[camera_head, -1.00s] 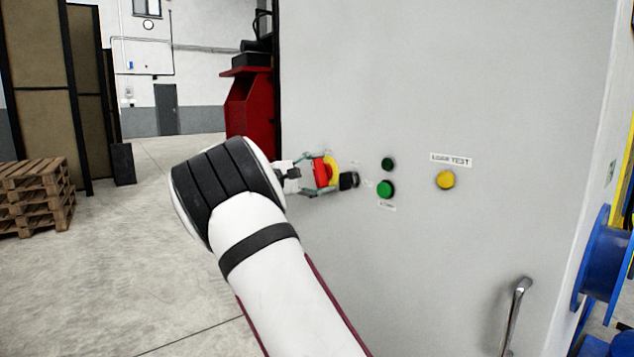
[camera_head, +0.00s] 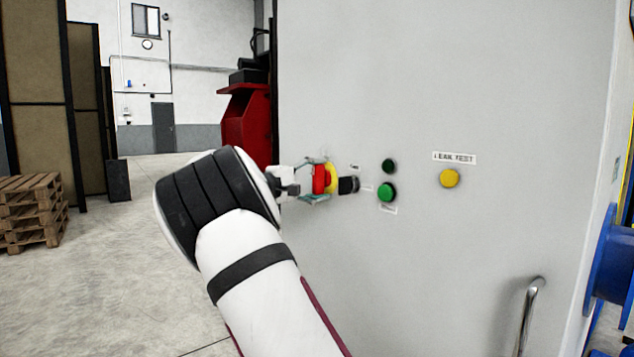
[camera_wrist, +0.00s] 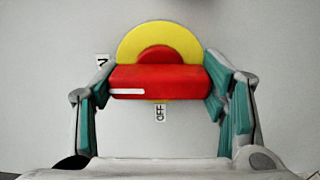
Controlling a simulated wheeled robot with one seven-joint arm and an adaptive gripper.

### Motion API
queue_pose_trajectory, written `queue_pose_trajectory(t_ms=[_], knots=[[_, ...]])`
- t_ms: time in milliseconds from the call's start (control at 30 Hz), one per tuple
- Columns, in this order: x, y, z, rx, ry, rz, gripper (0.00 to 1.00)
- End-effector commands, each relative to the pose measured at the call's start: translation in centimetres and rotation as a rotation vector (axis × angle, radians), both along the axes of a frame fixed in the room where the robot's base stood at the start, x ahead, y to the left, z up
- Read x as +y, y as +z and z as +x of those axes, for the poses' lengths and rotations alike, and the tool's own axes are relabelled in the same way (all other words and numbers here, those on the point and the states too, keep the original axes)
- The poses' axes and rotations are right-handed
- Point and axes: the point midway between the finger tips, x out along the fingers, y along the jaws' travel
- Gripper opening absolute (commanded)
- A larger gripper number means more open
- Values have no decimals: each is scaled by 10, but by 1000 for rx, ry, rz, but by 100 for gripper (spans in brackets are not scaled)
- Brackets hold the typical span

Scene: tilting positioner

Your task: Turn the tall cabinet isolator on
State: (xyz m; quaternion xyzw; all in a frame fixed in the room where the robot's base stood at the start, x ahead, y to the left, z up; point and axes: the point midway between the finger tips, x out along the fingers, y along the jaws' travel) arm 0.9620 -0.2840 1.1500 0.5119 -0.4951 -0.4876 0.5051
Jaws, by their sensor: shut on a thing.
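The isolator, a red handle (camera_head: 318,179) on a round yellow plate (camera_head: 332,178), is on the grey cabinet front. In the wrist view the red handle (camera_wrist: 160,80) lies level across the yellow plate (camera_wrist: 160,38), with a white mark at its left end. A label reading OFF (camera_wrist: 160,113) is below it, and a partly hidden label ending in N (camera_wrist: 102,60) is at upper left. My gripper (camera_wrist: 160,88) is shut on the handle, a finger at each end. In the head view my gripper (camera_head: 316,180) partly covers the handle.
Right of the isolator are a black knob (camera_head: 348,184), a dark green button (camera_head: 389,166), a green button (camera_head: 387,192) and a yellow button (camera_head: 449,178). A metal door handle (camera_head: 530,315) is lower right. Pallets (camera_head: 32,210) stand left; the floor between is clear.

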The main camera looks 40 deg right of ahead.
Motion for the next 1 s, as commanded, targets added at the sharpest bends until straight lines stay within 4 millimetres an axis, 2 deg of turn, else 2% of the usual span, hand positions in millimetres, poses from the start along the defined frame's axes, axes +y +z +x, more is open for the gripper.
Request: queue_pose_trajectory(t_ms=[200,233,300,600,733,867,1000], knots=[[0,-1,-1,-3,-2,3,38],[0,-1,-1,-3,-2,3,73],[0,-1,0,-3,-2,2,87],[0,-1,0,-1,-1,1,87],[6,0,0,-1,1,2,87],[25,-1,0,-1,2,2,87],[54,-1,-1,-1,4,2,87]])
